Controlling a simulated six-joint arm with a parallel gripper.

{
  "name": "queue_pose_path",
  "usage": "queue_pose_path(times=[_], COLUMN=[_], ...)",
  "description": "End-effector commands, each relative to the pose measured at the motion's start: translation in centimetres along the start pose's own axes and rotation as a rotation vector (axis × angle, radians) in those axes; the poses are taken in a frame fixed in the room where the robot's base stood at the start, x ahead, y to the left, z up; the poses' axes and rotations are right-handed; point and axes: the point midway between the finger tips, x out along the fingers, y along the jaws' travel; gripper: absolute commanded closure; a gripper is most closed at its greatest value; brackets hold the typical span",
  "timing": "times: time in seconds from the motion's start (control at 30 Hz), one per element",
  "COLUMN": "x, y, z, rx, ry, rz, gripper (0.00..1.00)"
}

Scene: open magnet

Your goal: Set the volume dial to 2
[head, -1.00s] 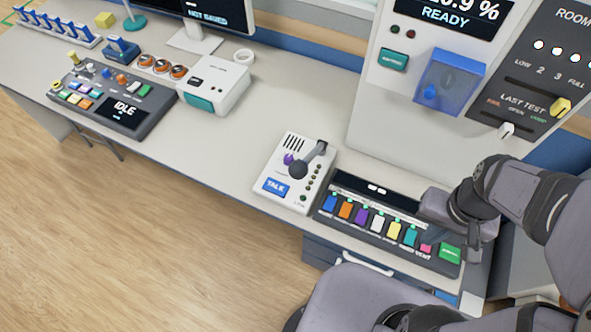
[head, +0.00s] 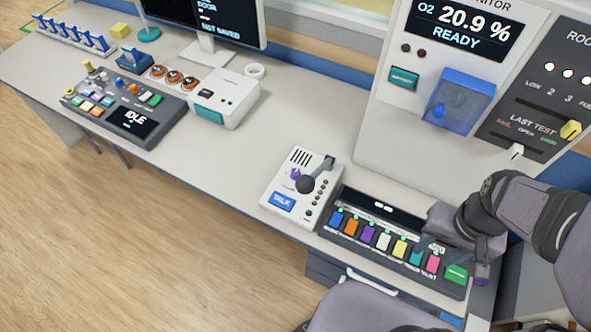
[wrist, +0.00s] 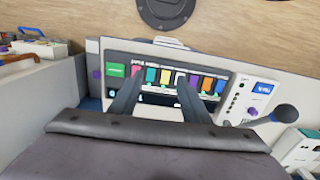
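The white intercom box (head: 283,212) with a blue TALK button stands on the desk. Its small purple knob (head: 295,174), the only dial-like part I see on it, is near the speaker slots. The knob also shows in the wrist view (wrist: 253,112); its marks and setting are too small to read. My gripper (head: 460,252) is over the right end of the coloured switch panel, to the right of the intercom. In the wrist view my gripper (wrist: 157,88) has its two fingers apart with nothing between them, and the knob lies right of them.
A dark gooseneck microphone (head: 307,184) rises from the intercom close beside the knob. The switch panel (head: 340,242) with several coloured switches adjoins the intercom. The oxygen monitor cabinet (head: 400,140) stands behind.

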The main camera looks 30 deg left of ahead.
Motion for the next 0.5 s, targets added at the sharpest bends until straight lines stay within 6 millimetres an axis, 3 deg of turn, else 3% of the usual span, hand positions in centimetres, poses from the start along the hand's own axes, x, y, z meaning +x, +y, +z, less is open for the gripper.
queue_pose_path(times=[0.17, 0.27, 0.5], x=[0.6, 1.0, 3.1], y=[-2.4, -5.0, -14.6], z=[-4.2, -7.6, -14.8], rx=[-0.100, -0.186, -0.421], ry=[0.004, 0.007, 0.009], rz=[0.000, 0.000, 0.003], gripper=[0.58, 0.58, 0.58])
